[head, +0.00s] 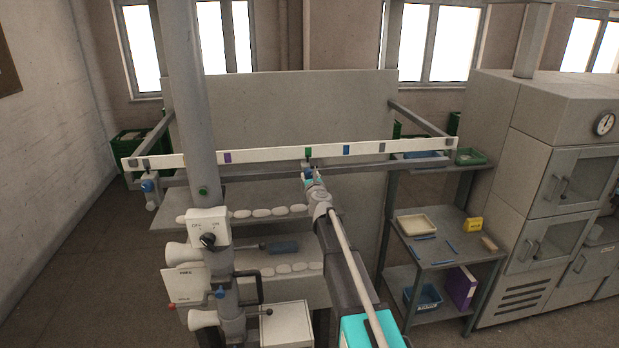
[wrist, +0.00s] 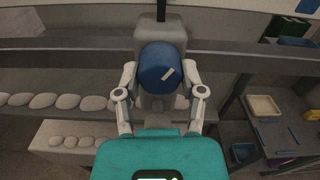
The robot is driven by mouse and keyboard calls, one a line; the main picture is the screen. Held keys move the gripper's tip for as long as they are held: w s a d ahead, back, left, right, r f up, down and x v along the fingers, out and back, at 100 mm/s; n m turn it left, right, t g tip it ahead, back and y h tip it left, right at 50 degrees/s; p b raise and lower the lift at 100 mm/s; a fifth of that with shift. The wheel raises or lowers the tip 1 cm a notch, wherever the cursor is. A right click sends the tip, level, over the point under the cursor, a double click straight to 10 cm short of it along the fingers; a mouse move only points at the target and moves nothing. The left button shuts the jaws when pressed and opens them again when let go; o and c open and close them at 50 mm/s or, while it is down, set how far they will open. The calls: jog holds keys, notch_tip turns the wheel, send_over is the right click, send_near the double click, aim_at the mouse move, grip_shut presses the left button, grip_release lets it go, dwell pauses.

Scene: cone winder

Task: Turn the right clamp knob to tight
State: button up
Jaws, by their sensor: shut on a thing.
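My gripper (wrist: 161,72) is shut on the knob, one finger at each side. In the head view my gripper (head: 315,183) reaches up to the clamp on the rail, and it mostly hides the knob there. The left clamp knob (head: 148,186) is blue too and hangs at the rail's left end, apart from my gripper.
A long white strip (head: 270,154) with coloured tags runs above the clamps. Shelves with white oval pieces (head: 262,212) lie below it. A side rack (head: 441,247) with trays and a grey cabinet (head: 545,150) stand at the right. Floor shows at the far left.

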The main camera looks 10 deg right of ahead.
jog(key=n, duration=0.3)
jog(key=shift+n, duration=0.4)
jog(key=n, duration=0.3)
jog(key=shift+d+n, duration=0.1)
jog(key=shift+n, duration=0.2)
jog(key=n, duration=0.7)
jog(key=shift+r, duration=0.1)
jog(key=o, duration=1.2)
jog(key=shift+c, duration=0.2)
jog(key=shift+s, duration=0.1)
jog(key=s, duration=1.1)
jog(key=shift+s, duration=0.4)
